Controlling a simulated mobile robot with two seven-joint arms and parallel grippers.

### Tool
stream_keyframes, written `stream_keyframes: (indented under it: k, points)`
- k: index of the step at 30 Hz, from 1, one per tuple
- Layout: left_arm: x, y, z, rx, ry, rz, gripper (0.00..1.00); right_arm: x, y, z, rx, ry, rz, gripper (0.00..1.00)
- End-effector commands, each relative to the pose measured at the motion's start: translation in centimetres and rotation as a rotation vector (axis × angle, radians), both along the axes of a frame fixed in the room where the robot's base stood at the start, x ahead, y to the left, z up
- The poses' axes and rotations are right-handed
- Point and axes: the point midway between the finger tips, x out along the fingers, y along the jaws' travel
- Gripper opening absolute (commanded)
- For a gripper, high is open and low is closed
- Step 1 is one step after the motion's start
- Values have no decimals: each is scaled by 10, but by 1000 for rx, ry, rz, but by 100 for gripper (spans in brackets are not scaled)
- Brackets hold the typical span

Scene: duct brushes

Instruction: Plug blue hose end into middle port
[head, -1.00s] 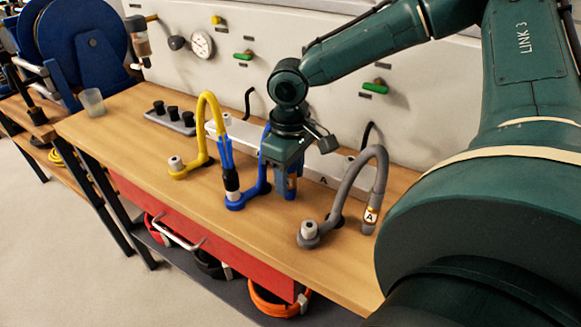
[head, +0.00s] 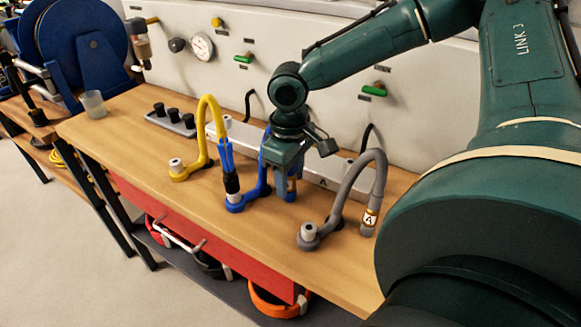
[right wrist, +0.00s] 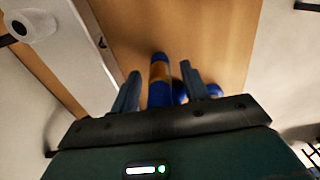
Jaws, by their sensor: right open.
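A pale rail (head: 325,170) marked A lies behind the gripper along the wall. My gripper hides the middle of this rail, so I cannot see the middle port. My left gripper is not in view.
A yellow hose (head: 207,105) arches to the left and a grey hose (head: 378,165) to the right. The bench's front left (head: 130,140) is clear.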

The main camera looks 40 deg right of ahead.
Motion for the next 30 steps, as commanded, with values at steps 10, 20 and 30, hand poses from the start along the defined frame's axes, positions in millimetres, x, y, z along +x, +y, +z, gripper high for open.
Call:
stream_keyframes:
  k: [10,20,30]
  points:
    - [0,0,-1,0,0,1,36,0,0,0,0,1,0,25]
    - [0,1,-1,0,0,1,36,0,0,0,0,1,0,0]
    - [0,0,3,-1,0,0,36,0,0,2,0,1,0,0]
